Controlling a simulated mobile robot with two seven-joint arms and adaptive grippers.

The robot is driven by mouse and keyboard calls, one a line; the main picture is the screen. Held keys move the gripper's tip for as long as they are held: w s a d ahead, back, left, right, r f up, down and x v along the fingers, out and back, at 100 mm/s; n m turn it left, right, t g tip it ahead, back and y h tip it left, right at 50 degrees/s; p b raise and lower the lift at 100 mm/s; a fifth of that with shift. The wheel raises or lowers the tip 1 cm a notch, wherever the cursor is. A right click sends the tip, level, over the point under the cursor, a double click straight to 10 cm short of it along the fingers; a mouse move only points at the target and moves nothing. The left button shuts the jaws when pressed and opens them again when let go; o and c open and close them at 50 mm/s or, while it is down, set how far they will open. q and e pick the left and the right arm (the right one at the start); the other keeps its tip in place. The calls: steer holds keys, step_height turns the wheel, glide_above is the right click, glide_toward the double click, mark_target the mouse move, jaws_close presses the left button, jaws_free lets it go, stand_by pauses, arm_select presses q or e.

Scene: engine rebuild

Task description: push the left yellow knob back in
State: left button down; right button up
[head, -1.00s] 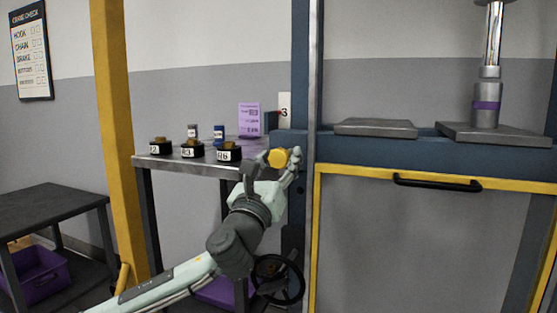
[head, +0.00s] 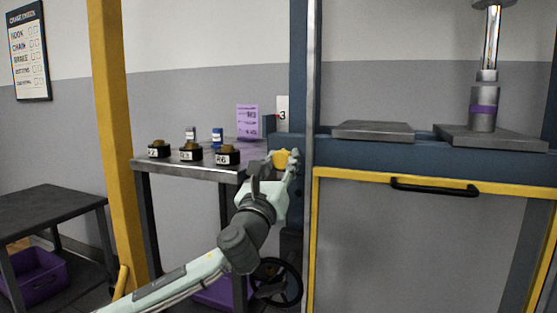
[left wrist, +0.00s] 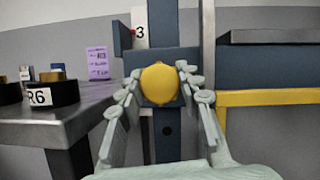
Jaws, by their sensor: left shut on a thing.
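The left yellow knob (head: 280,158) sits at the left blue upright of the press frame. In the left wrist view the round yellow knob (left wrist: 160,83) lies between my fingertips, in front of the blue beam end. My left gripper (head: 283,163) is shut on the knob, one finger on each side. It also shows in the left wrist view (left wrist: 160,88). The knob's shaft is hidden behind its head. My right gripper is in neither view.
A metal side table (head: 170,165) with several labelled black holders, small bottles and a purple card (head: 248,121) stands close to the left. A yellow-framed guard (head: 420,240) with a black handle (head: 434,187) is to the right. A dark handwheel (head: 276,283) is below.

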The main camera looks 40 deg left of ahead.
arm_select(q)
steer(key=c, duration=1)
jaws_free()
steer(key=v, duration=1.2)
steer(key=shift+c, duration=0.5)
